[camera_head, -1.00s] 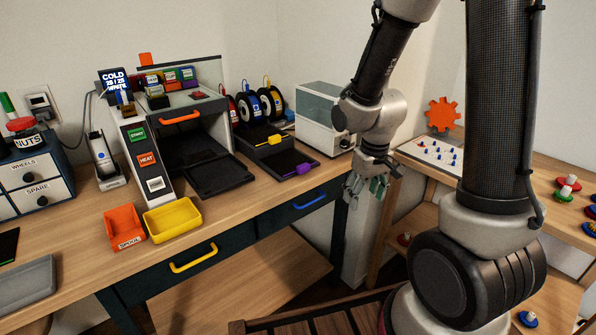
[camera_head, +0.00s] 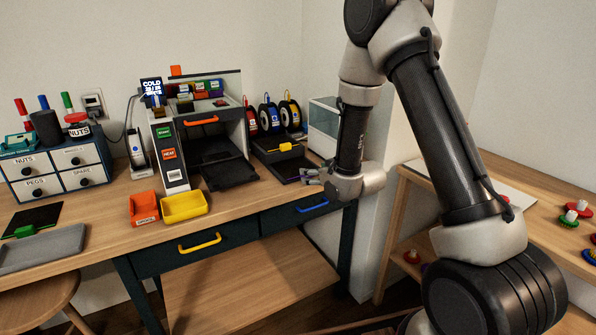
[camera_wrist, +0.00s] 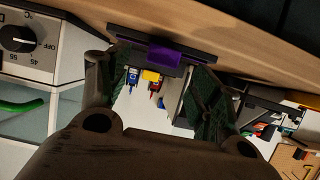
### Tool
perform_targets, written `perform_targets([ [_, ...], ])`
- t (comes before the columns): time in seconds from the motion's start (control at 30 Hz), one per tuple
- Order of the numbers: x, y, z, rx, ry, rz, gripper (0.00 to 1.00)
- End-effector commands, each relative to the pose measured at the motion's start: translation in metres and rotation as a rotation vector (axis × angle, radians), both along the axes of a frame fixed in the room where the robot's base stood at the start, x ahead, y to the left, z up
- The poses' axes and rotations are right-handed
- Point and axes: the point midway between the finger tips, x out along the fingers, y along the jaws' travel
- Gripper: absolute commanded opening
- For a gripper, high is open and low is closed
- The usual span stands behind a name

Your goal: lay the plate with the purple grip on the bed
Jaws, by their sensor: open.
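The plate with the purple grip (camera_wrist: 150,52) is dark and lies at the right of the wooden bench, in front of the spool rack. In the head view part of this plate (camera_head: 284,170) shows, with its grip mostly hidden by my gripper (camera_head: 310,176). In the wrist view the purple grip lies between the fingertips of my gripper (camera_wrist: 155,60), which is open. I cannot tell whether the fingers touch it. The black bed (camera_head: 230,174) juts from the open front of the printer (camera_head: 168,150), left of my gripper, with no plate seen on it.
A dark plate with a yellow grip (camera_head: 287,147) sits just behind. Spools (camera_head: 268,116) stand behind that. A grey-white box (camera_head: 323,122) stands close to my wrist. Yellow (camera_head: 184,208) and orange (camera_head: 144,207) bins stand before the printer. A shelf (camera_head: 405,185) is at right.

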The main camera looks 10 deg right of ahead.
Motion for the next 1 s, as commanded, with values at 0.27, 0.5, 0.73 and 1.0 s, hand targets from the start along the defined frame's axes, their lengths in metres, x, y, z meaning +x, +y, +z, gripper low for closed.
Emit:
perform_targets([
  [0.27,0.036,0.014,-0.015,-0.001,0.002,0.0,0.64],
  [0.5,0.041,0.016,-0.018,0.0,0.003,-0.001,0.64],
  [0.73,0.041,0.016,-0.017,0.0,0.003,0.0,0.33],
  [1.0,0.041,0.016,-0.017,0.0,0.002,0.0,0.13],
])
